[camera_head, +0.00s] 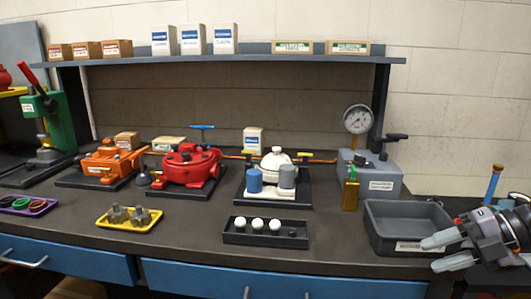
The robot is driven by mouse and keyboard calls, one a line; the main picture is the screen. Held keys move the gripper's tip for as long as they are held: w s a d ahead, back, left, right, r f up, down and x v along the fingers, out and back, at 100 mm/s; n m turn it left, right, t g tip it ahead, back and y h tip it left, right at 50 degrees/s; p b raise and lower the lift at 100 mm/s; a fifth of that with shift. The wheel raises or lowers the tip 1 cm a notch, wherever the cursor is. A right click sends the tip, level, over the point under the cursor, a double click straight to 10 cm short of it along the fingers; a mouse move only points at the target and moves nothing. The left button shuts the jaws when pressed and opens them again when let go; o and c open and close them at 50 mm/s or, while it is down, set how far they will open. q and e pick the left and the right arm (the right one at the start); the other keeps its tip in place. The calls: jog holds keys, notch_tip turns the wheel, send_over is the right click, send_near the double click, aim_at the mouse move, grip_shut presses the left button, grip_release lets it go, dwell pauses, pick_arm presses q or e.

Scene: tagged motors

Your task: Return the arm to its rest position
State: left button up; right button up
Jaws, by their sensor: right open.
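My right gripper (446,252) is at the lower right, in front of the right end of the bench. Its two pale fingers are apart, with nothing between them. It is close to the front right corner of the grey bin (385,243); I cannot tell whether they touch. An orange motor (106,160), a red motor (188,168) and a white and blue-grey unit (275,172) stand on black bases along the bench. A yellow tag (350,195) hangs on the grey gauge unit (372,178). My left gripper does not show.
A black tray (240,238) with white round pieces, a yellow tray (110,223) with metal parts and a purple tray (40,207) with rings lie along the front. A green press (60,120) stands left. A shelf (270,59) with boxes spans the back.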

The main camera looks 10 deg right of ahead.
jog(key=s+a+f+m+t+h+p, duration=0.1)
jog(key=s+a+f+m+t+h, duration=0.2)
jog(key=f+m, duration=0.5)
jog(key=s+a+f+m+t+h+p, duration=0.1)
jog(key=s+f+m+t, duration=0.2)
jog(key=f+m+t, duration=0.35)
jog(key=s+a+f+m+g+h, duration=0.1)
jog(key=s+a+f+m, duration=0.1)
jog(key=a+f+m, duration=0.1)
jog(key=s+a+f+m+g+h+p, duration=0.1)
jog(key=s+a+f+m+g, duration=0.1)
jog(key=a, duration=0.6)
jog(key=s+a+f+m+g+h, duration=0.1)
jog(key=s+a+f+m, duration=0.3)
jog(key=a+f+m, duration=0.1)
notch_tip(320, 180, down, 2)
jog(key=shift+s+a+f+m+g+p, duration=0.1)
jog(key=shift+s+a+m+g+p, duration=0.15)
jog(key=shift+a+m+g+p, duration=0.25)
